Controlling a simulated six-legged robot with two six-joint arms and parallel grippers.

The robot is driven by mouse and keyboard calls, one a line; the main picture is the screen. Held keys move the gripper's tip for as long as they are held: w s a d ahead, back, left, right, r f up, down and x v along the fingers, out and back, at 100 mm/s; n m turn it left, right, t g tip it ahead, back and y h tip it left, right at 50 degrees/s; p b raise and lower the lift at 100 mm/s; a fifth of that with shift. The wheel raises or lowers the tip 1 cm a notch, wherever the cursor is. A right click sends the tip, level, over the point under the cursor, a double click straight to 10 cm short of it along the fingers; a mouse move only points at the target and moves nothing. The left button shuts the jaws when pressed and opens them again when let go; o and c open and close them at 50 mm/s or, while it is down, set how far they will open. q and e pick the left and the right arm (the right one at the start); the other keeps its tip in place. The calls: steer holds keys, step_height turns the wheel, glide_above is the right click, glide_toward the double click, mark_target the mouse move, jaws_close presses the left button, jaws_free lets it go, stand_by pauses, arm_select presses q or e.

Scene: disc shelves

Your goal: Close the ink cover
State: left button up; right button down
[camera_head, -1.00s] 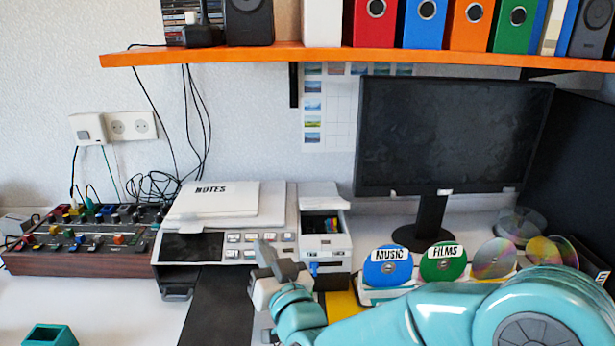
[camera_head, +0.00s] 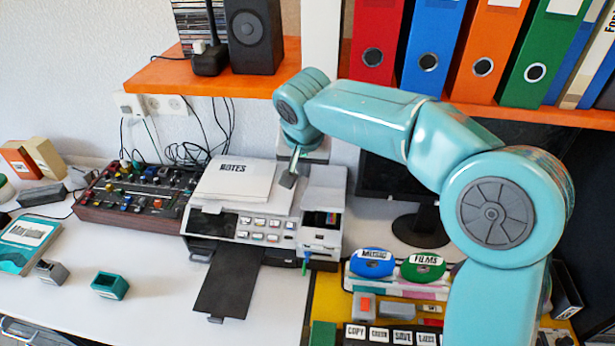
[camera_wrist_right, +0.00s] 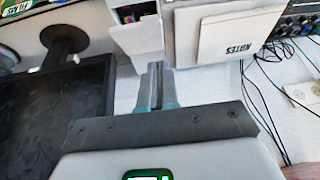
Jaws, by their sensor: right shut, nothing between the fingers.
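The printer (camera_head: 262,223) stands on the desk, with its white ink cover (camera_head: 324,184) raised at the right rear. Coloured cartridges show in the open ink bay (camera_head: 321,218) in front of it. My right gripper (camera_head: 289,178) is shut and empty, pointing down near the printer's back, left of the raised cover. In the wrist view, my right fingers (camera_wrist_right: 156,84) are closed together, just behind the ink cover (camera_wrist_right: 138,42), with cartridges (camera_wrist_right: 131,14) beyond it. I cannot tell whether the fingers touch the cover. My left gripper is not in view.
A notes pad (camera_head: 234,180) lies on the printer, left of my gripper. A monitor (camera_head: 385,187) stands close on the right. An orange shelf (camera_head: 203,77) with binders (camera_head: 374,50) overhangs the back. A mixer (camera_head: 135,200) sits left.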

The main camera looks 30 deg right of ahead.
steer(key=d+r, duration=0.1)
steer(key=p, duration=0.1)
glide_above(311, 208)
steer(key=shift+m+g+h, duration=0.3)
step_height(311, 208, down, 9)
steer(key=shift+w, duration=0.15)
steer(key=shift+s+a+f, duration=0.15)
steer(key=shift+s+f, duration=0.05)
steer(key=shift+f, duration=0.45)
steer(key=shift+s+a+f, duration=0.15)
steer(key=shift+f, duration=0.45)
steer(key=shift+s+a+f+p, duration=0.1)
steer(key=shift+s+f+p, duration=0.2)
steer(key=shift+f, duration=0.25)
steer(key=shift+w+a+f, duration=0.1)
steer(key=shift+f, duration=0.05)
